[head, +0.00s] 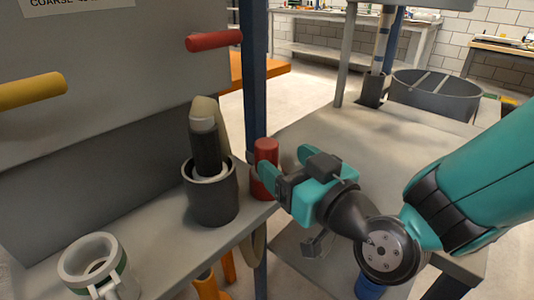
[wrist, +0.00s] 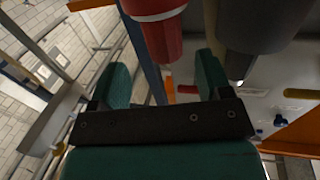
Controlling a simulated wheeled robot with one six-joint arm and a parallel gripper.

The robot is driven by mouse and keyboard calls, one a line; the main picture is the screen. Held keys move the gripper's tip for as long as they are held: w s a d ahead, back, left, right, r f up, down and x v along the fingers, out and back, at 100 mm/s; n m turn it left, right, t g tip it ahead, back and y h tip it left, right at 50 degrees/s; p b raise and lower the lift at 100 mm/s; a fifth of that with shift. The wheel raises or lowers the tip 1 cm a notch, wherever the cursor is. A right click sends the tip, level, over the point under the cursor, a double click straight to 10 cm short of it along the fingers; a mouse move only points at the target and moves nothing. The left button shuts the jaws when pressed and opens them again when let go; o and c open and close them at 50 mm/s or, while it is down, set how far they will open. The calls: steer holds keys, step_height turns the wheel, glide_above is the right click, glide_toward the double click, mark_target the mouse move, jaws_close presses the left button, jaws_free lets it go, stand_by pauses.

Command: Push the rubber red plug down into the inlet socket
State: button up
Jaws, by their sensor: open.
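The red plug (head: 264,160) is a short red cylinder standing upright at the bench's right edge, beside the blue post. It also shows in the wrist view (wrist: 163,38), ahead of the gap between my fingers, with a pale band at its end. My gripper (head: 284,166) is open and close to the plug's right side; I cannot tell whether a finger touches it. A dark grey cup-like socket (head: 211,201) stands left of the plug with a black-and-beige hose end in it. A white ring fitting with a green band (head: 94,263) is at lower left. Neither is clearly marked as the inlet.
The blue post (head: 252,80) rises just behind the plug. A red rod (head: 214,40) and a yellow rod (head: 30,91) stick out from the grey panel at left. Bench room between the fittings is clear.

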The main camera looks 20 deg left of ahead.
mark_target(273, 152)
steer(key=shift+w+a+r+p, duration=0.15)
steer(key=shift+a+r+p, duration=0.1)
steer(key=shift+p, duration=0.15)
steer(key=p+x, duration=0.1)
steer(key=p, duration=0.1)
steer(key=p+x, duration=0.2)
steer(key=p, duration=0.1)
steer(key=shift+a+r, duration=0.15)
steer(key=shift+a, duration=0.2)
steer(key=shift+w+a+f+p, duration=0.25)
steer(key=shift+a+f+p, duration=0.05)
steer(key=shift+a+p, duration=0.15)
steer(key=c, duration=1)
steer(key=shift+c, duration=0.7)
steer(key=shift+r, duration=0.1)
